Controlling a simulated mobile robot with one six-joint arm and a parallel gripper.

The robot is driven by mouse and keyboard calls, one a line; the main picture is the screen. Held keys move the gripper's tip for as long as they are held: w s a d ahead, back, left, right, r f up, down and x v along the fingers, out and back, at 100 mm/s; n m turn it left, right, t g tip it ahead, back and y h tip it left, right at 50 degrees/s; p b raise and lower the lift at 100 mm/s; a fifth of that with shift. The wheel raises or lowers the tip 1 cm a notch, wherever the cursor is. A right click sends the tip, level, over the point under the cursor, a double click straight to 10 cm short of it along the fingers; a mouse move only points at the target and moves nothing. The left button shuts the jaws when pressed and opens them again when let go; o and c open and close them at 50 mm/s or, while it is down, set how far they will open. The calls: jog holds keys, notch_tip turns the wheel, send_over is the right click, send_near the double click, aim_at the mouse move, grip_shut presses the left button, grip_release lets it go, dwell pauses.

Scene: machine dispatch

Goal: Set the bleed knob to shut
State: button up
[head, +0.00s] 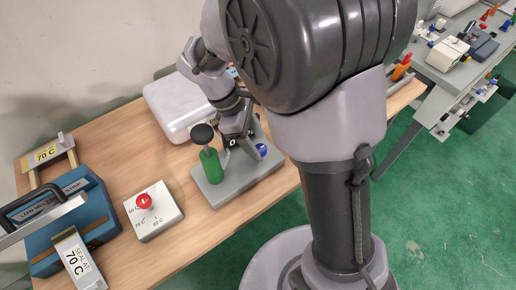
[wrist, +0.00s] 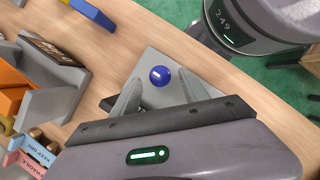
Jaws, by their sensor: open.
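A round blue knob (head: 262,149) with a white mark sits on a grey base plate (head: 213,195) on the wooden bench. I take it for the bleed knob; no label for it is readable. In the wrist view the blue knob (wrist: 159,74) lies just beyond and between my fingertips, its short white mark running roughly across the picture. My gripper (wrist: 158,92) is open and empty, with a finger on each side of the knob's line; contact cannot be told. In the head view my gripper (head: 240,138) is just left of the knob, above the plate.
A green post with a black ball top (head: 210,163) stands on the same plate, close to my gripper. A red dial on a white box (head: 153,210), a blue machine (head: 75,225) and a pale case (head: 182,107) stand nearby. Bare wood lies at the front.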

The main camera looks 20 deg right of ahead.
jog(key=shift+x, duration=1.1)
grip_shut()
